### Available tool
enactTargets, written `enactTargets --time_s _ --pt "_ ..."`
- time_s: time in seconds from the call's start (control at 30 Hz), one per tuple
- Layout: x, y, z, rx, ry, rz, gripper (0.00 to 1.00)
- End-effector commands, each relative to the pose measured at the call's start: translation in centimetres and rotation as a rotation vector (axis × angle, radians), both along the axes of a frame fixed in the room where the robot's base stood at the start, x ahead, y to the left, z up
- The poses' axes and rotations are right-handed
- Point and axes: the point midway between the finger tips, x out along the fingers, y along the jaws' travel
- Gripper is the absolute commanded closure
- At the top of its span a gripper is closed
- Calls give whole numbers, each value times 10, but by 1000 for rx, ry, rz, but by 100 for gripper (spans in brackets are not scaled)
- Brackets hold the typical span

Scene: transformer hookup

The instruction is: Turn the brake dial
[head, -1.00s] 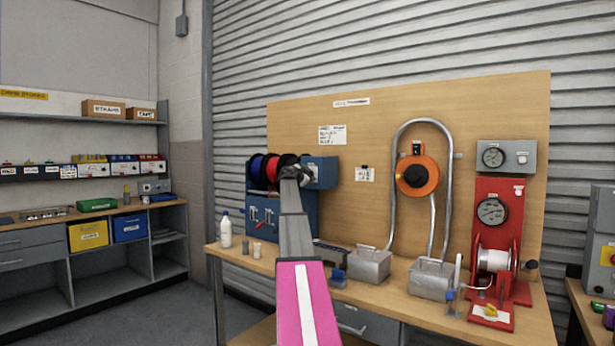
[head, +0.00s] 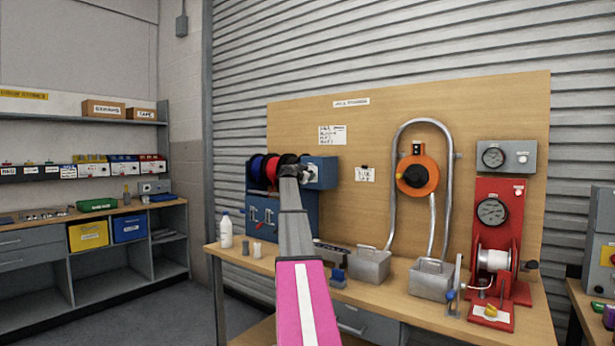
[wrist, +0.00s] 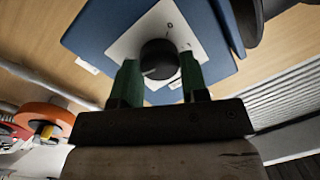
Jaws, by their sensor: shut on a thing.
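The brake dial (wrist: 159,58) is a round black knob on a white plate (wrist: 127,45) on the front of a blue box. The blue box (head: 325,173) shows in the head view at the right end of the spool rack. In the wrist view my gripper (wrist: 160,80) has its two green fingers on either side of the dial, shut on it. In the head view my gripper (head: 298,172) is at the blue box, and my arm hides the dial.
Blue, red and black spools (head: 271,170) hang left of the box. A white bottle (head: 226,230) and small cups stand on the bench below. Metal bins (head: 370,266), an orange disc (head: 417,175) and a red winder (head: 494,215) are to the right.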

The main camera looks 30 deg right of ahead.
Motion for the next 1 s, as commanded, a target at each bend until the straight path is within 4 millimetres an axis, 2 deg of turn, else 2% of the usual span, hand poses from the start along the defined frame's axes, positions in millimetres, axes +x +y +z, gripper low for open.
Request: enactTargets --time_s 1.0 --pt "4 2 2 -368 893 -1 83"
